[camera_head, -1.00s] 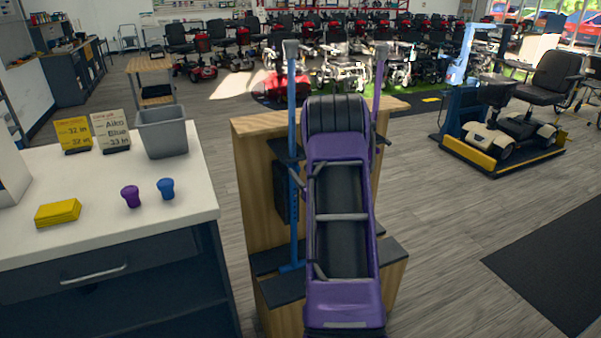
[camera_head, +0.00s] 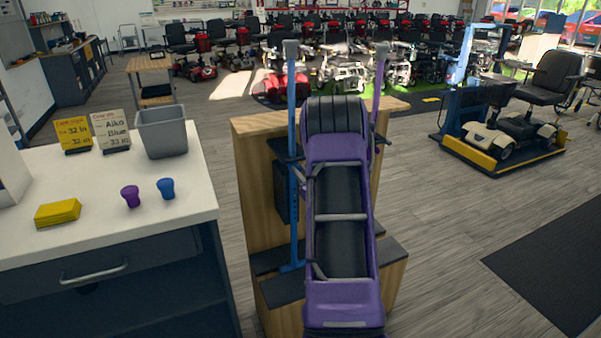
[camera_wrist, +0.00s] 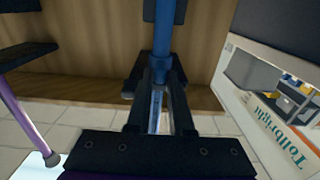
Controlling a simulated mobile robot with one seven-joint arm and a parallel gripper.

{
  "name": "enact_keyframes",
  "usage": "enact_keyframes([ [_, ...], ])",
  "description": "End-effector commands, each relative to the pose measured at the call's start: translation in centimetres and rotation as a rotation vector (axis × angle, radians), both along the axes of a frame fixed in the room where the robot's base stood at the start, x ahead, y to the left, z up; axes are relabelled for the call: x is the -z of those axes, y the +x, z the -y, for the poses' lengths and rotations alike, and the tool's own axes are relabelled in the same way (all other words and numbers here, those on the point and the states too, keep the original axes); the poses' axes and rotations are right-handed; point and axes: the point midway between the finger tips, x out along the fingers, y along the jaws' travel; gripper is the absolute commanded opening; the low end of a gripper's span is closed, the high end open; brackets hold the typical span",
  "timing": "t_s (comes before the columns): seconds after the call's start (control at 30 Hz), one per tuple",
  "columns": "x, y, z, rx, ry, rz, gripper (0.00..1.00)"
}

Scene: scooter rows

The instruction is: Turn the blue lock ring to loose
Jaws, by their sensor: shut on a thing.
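The blue cane (camera_head: 292,150) stands upright at the left of the wooden stand (camera_head: 250,190), partly behind my purple arm. In the wrist view a blue collar, seemingly the lock ring (camera_wrist: 160,68), sits on the blue shaft (camera_wrist: 163,25), with a pale metal tube running on from it. My gripper (camera_wrist: 159,82) has its dark fingers on both sides of the collar and is shut on it. The fingers hide part of the ring, and I cannot read any lock mark. In the head view my gripper is hidden behind my arm.
A purple cane (camera_head: 378,85) stands close at the right of the stand. The white counter (camera_head: 100,225) at left carries a grey bin (camera_head: 162,132), two sign cards, a yellow block (camera_head: 58,212), and purple (camera_head: 131,197) and blue (camera_head: 166,188) tips.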

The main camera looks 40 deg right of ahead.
Motion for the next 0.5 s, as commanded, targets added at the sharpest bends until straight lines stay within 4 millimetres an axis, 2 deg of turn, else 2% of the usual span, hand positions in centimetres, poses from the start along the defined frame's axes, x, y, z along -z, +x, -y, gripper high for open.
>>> enact_keyframes([
  [0.27, 0.2, -0.2, 0.7, -0.077, -0.002, 0.001, 0.0],
  [0.5, 0.4, -0.3, 2.0, -0.255, -0.005, 0.001, 0.0],
])
